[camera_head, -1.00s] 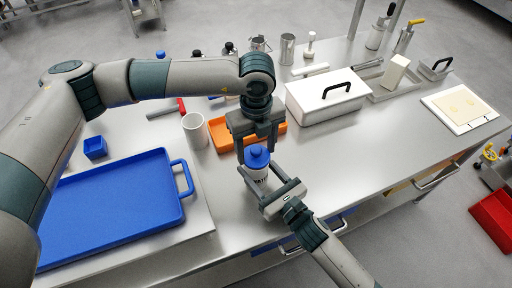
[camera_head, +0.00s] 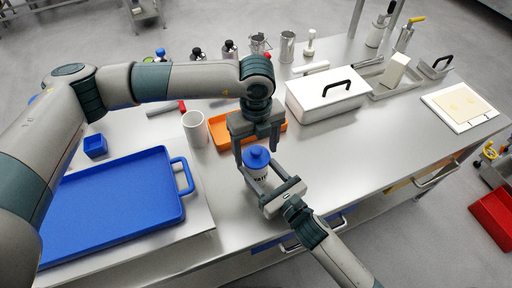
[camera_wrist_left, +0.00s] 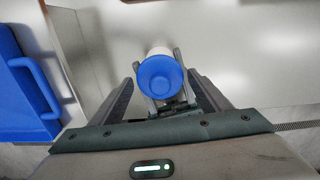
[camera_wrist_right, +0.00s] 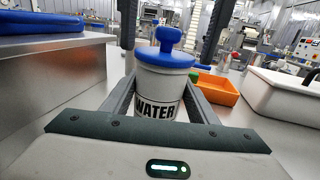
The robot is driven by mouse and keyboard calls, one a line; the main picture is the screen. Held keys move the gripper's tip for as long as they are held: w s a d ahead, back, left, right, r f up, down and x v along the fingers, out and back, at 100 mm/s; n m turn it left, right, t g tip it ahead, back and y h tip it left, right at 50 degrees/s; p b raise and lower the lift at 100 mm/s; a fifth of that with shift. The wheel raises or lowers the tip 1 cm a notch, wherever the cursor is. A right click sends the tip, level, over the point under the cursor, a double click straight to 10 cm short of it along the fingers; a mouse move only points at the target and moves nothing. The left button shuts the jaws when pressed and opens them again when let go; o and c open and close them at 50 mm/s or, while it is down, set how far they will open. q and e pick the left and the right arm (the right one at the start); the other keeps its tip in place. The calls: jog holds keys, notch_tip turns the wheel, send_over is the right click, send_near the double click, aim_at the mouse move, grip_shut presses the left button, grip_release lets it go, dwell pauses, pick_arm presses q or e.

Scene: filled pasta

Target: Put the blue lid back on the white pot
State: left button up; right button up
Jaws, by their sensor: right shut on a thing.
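The white pot (camera_wrist_right: 158,92), marked WATER, stands upright in the right wrist view with the blue lid (camera_wrist_right: 165,56) on its top. The lid looks level and seated on the rim. My right gripper (camera_head: 265,192) is shut on the pot's body from the near side. My left gripper (camera_head: 257,156) points down from above, open, with its fingers apart on either side of the lid's knob. In the left wrist view the lid (camera_wrist_left: 160,78) is between the fingers, with clear gaps to both. The right wrist view shows the left fingers clear above the lid.
A blue tray (camera_head: 182,212) lies left of the pot. A white cup (camera_head: 195,129) and an orange tray (camera_head: 218,132) stand behind it. A white box with a black handle (camera_head: 322,108) is at the back right. The steel table right of the pot is clear.

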pick_arm(q)
jog(key=shift+o, duration=0.7)
jog(key=shift+r, duration=0.1)
notch_tip(320, 180, up, 12)
dwell(0.3)
pick_arm(e)
jog(key=o, duration=1.6)
jog(key=shift+s, duration=0.1)
